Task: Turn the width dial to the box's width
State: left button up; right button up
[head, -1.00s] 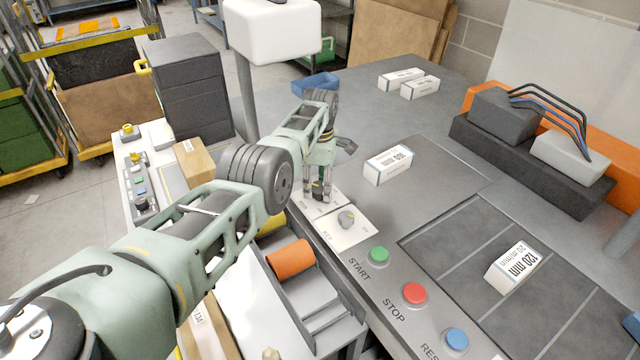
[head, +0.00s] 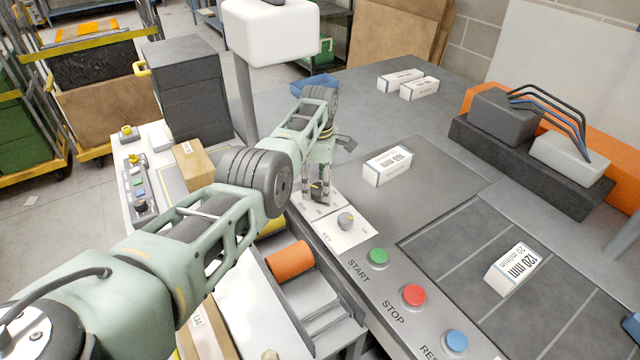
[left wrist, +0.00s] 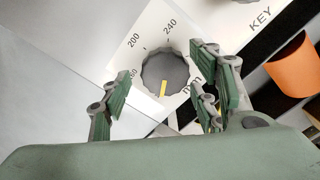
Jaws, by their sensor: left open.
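The width dial is a dark round knob (left wrist: 166,72) with a yellow pointer line, on a white plate marked 200, 240 and mm. In the left wrist view the pointer points down, toward the bottom of the picture. The dial also shows in the head view (head: 318,189). My left gripper (head: 317,197) is open, its fingers on either side of the dial; I cannot tell whether they touch it. In the left wrist view the gripper (left wrist: 160,80) has a wider gap at the left finger. A white box (head: 387,166) with a printed mm label lies on the grey table. My right gripper is not in view.
A key switch (head: 346,221) sits beside the dial. Green start (head: 377,257), red stop (head: 413,294) and blue (head: 456,340) buttons line the table edge. A white 120 mm block (head: 514,268) lies on the dark panel. An orange roller (head: 290,261) is below.

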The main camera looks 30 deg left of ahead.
aim_at(320, 187)
pick_arm(q)
notch_tip(320, 187, up, 11)
jog(key=shift+r, duration=0.15)
jog(key=shift+d, duration=0.1)
dwell(0.6)
